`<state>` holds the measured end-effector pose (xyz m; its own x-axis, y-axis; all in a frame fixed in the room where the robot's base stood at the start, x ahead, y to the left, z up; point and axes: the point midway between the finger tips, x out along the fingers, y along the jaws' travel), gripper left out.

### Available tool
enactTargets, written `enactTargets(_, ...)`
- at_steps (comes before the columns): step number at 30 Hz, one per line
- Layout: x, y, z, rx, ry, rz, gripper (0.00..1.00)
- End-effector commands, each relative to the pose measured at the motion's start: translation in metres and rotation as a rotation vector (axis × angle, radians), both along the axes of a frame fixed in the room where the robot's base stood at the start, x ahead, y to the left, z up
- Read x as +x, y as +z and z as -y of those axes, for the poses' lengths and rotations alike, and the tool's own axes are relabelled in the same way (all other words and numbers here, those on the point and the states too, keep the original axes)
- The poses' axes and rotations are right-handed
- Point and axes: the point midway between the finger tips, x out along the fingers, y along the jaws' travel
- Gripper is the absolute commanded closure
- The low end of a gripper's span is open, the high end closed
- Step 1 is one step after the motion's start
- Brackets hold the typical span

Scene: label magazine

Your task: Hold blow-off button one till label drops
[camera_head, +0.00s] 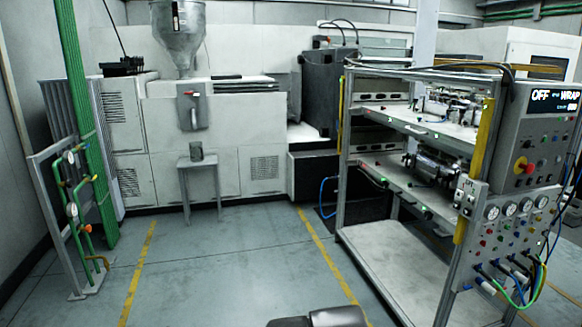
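The label magazine is an open metal rack (410,75) at the right, with two upper shelves carrying mechanisms. Its control panel (498,222) faces me on the right side, with gauges and several small coloured buttons (487,241). A small grey box (470,197) with a few buttons is fixed at the panel's left edge. I cannot tell which button is blow-off button one; any lettering is too small. I cannot make out a label. Only a dark rounded part of my arm shows at the bottom edge; my gripper's fingers are not seen.
A red and yellow knob (523,166) sits below a lit display (555,98). Hoses and cables (527,285) hang under the panel. Green pipes (78,110) stand left. The middle floor (225,270) is clear.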

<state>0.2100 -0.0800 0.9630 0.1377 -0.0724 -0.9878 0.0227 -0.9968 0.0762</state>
Motion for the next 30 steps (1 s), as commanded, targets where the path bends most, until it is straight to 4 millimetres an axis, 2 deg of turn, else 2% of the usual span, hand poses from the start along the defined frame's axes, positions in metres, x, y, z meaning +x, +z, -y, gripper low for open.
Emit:
enactTargets(5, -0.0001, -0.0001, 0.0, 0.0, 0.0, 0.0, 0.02)
enactTargets(20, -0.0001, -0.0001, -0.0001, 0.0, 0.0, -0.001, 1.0)
enactTargets(30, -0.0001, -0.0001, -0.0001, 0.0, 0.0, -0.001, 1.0)
